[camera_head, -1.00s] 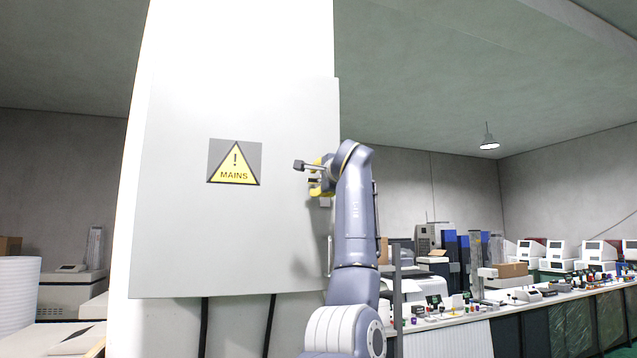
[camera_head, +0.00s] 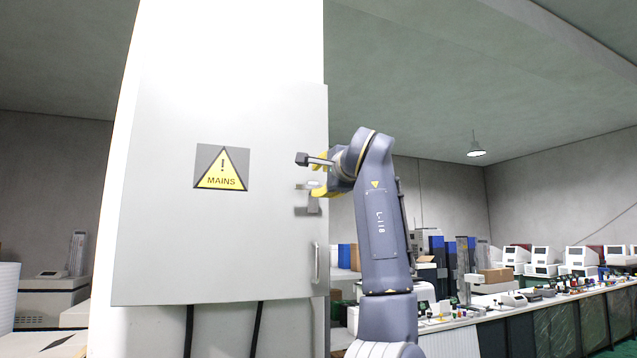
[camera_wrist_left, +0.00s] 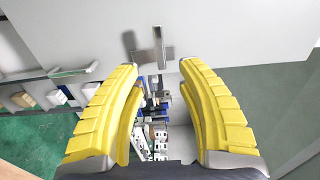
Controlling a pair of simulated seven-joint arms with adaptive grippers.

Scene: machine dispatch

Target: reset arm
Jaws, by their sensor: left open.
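My left gripper (camera_head: 319,176) is at the right edge of a grey electrical cabinet (camera_head: 160,245) with a yellow MAINS warning sign (camera_head: 222,168). In the left wrist view its two yellow fingers (camera_wrist_left: 158,75) are spread wide with nothing between them. A metal handle (camera_wrist_left: 159,47) on the pale panel lies ahead of the fingertips, apart from them. In the head view a small grey latch or bracket (camera_head: 308,204) sits just below the fingers, and a vertical bar handle (camera_head: 316,263) is lower on the door edge. My right gripper is not in view.
A long bench (camera_head: 520,312) with machines and small items runs along the right. White equipment (camera_head: 52,298) stands at the lower left. Two black cables (camera_head: 256,328) hang below the cabinet. Open space lies above the bench.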

